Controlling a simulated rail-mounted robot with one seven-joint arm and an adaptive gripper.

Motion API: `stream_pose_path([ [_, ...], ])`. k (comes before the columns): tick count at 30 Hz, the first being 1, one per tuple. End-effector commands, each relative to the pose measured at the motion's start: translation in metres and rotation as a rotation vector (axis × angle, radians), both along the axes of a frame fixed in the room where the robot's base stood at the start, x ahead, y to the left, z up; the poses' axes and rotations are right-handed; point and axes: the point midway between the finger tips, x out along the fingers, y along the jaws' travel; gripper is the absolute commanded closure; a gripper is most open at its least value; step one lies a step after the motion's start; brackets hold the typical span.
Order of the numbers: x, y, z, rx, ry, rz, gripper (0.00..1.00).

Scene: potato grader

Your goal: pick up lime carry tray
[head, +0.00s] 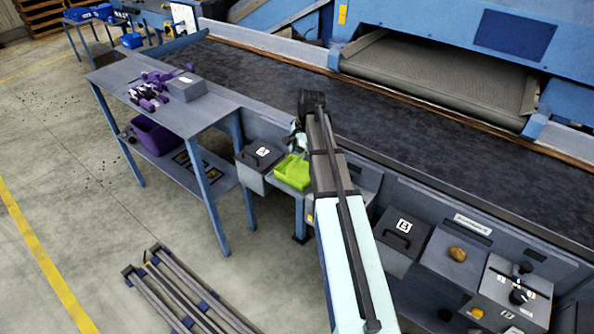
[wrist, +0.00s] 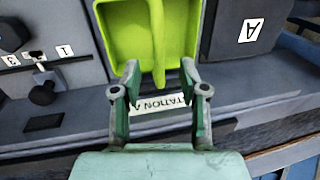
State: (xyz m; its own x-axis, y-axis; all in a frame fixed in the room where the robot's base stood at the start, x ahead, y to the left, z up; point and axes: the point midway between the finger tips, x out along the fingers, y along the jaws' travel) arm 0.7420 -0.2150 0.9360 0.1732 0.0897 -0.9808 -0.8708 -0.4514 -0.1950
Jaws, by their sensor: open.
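The lime carry tray (head: 293,172) sits on a grey ledge beside the conveyor, partly hidden by my arm in the head view. In the wrist view the lime tray (wrist: 118,38) fills the top middle, with a raised lime ridge running down its centre. My gripper (wrist: 159,68) is open and empty. Its two fingertips are at the tray's near edge, one on each side of the ridge's line. I cannot tell whether they touch the tray. In the head view my gripper is mostly hidden behind my arm.
A grey box marked A (head: 260,164) stands close left of the tray; it shows at right in the wrist view (wrist: 246,32). A "STATION A" label (wrist: 160,105) is below the fingers. Box B (head: 401,240) stands right of my arm. A side table (head: 150,108) holds purple items.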

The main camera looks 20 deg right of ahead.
Motion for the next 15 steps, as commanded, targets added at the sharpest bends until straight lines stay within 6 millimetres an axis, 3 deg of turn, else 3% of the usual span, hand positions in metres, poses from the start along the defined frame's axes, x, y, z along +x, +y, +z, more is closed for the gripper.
stream_pose_path([
  [5,0.001,0.000,-0.006,0.000,0.001,0.000,0.57],
  [15,0.008,0.002,-0.042,0.001,0.003,0.000,0.57],
])
